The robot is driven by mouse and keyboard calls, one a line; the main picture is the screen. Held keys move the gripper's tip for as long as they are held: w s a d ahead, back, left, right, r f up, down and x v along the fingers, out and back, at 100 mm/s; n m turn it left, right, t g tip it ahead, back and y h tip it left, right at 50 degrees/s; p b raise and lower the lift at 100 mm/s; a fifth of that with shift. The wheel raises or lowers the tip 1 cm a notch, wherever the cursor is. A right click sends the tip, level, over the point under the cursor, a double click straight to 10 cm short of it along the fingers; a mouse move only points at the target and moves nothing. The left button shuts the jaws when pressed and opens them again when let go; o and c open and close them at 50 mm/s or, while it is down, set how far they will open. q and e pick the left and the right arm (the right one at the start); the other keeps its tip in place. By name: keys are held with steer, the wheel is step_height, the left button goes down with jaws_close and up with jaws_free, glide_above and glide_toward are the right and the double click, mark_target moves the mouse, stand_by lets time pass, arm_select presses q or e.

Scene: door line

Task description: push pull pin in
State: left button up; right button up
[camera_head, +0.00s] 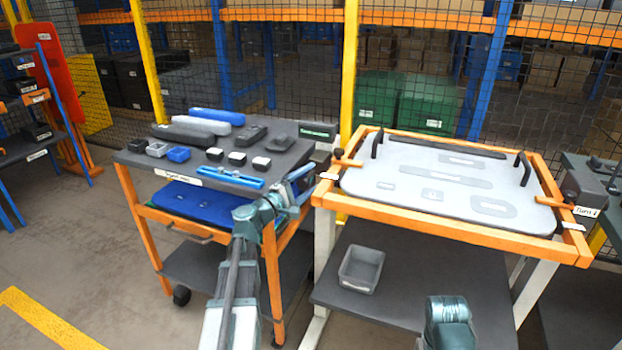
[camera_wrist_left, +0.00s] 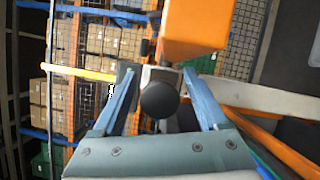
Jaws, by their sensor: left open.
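The pull pin's round black knob (camera_wrist_left: 158,100) shows end-on in the left wrist view, in front of a grey bracket (camera_wrist_left: 160,75). My left gripper (camera_head: 306,184) is at the left corner of the orange-framed door fixture (camera_head: 440,228). It is open, and in the left wrist view its two blue fingers (camera_wrist_left: 160,98) stand on either side of the knob, with gaps visible. I cannot tell how deep the knob sits between them. In the head view I cannot make out the knob by the gripper. My right gripper is not in view.
The fixture holds a light grey door panel (camera_head: 400,195) with black handles and orange levers (camera_head: 347,162) at its sides. A cart (camera_head: 130,157) with parts stands left of it. A grey bin (camera_head: 361,268) sits on the lower shelf. Floor is open at the left.

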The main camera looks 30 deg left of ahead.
arm_select(q)
steer(key=shift+w+d, duration=0.1)
steer(key=shift+w, duration=0.15)
jaws_close()
stand_by(0.3)
stand_by(0.9)
